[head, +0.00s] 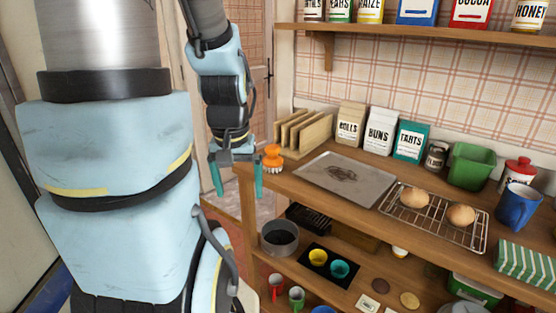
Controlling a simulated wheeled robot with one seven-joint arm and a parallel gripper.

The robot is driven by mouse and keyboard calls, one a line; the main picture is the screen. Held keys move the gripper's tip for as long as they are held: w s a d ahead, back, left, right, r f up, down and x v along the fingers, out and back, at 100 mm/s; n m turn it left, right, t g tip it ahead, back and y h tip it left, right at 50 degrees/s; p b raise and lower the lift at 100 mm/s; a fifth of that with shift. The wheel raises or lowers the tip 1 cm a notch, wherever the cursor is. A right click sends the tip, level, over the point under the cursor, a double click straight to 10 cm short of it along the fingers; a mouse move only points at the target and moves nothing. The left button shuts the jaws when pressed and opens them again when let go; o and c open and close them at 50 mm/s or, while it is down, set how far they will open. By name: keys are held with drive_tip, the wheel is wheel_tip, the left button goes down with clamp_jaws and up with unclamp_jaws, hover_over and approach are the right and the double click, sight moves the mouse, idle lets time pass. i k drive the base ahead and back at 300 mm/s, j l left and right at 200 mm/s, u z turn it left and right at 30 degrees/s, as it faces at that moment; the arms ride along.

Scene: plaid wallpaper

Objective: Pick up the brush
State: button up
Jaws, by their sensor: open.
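The brush is most likely the small orange knobbed object (272,157) with a pale lower part, at the left end of the wooden counter (300,192). It stands upright in front of the wooden rack. My gripper (238,192) hangs just left of it, beyond the counter's left end, with its two teal fingers pointing down. The fingers are spread apart with nothing between them. My gripper appears apart from the brush.
A baking tray (325,182), a wire rack (408,222) with two buns and a wooden rack (300,134) are on the counter. Bags stand behind, including BUNS (379,132). A blue mug (516,207) is at the right. A lower shelf holds a dark pot (279,238).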

sight(272, 162)
drive_tip(key=i+u, duration=0.35)
drive_tip(key=i+l+u, duration=0.1)
drive_tip(key=u, duration=0.3)
